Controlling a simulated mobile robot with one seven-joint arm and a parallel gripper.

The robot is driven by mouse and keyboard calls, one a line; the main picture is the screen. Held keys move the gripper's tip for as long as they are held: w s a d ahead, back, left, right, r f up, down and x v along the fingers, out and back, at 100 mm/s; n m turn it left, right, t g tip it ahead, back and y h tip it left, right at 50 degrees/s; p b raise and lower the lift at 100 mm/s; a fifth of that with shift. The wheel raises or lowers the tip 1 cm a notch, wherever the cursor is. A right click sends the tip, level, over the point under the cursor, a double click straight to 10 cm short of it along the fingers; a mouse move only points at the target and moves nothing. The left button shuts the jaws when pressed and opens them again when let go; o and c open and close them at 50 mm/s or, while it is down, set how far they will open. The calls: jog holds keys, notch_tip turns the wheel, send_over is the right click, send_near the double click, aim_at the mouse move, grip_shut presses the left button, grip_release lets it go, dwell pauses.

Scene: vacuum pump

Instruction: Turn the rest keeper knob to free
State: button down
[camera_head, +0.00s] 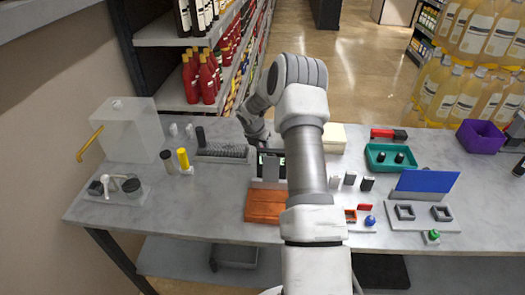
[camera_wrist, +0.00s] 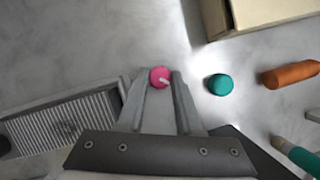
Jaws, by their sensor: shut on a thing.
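A round pink knob (camera_wrist: 160,77) with a small pale pointer mark sits between the fingertips of my gripper (camera_wrist: 158,82) in the wrist view. My gripper is shut on this knob, with one finger on each side. The pointer slants toward the lower right. No lettering shows around the knob, so I cannot read its setting. A grey ribbed block (camera_wrist: 65,124) lies left of the fingers; it also shows in the head view (camera_head: 222,152). In the head view my arm hides the knob and the fingertips.
Right of the knob are a teal round cap (camera_wrist: 220,85), an orange cylinder (camera_wrist: 290,74) and a beige box (camera_wrist: 262,14). On the table stand a white tank (camera_head: 130,132), a yellow-topped bottle (camera_head: 183,159), a brown block (camera_head: 265,205) and a teal tray (camera_head: 378,167).

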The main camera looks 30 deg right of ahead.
jog(key=m, duration=0.2)
jog(key=m+g+b, duration=0.1)
jog(key=m, duration=0.1)
jog(key=shift+w+a+f+m+g+h, duration=0.1)
jog(key=shift+w+m+g+h, duration=0.05)
jog(key=shift+m+g+h, duration=0.15)
jog(key=shift+m+g+b, duration=0.65)
jog(key=shift+m+g, duration=0.15)
jog(key=shift+m, duration=1.1)
jog(key=c, duration=0.6)
grip_release()
jog(key=shift+w, duration=0.1)
jog(key=v, duration=1.7)
jog(key=shift+r, duration=0.35)
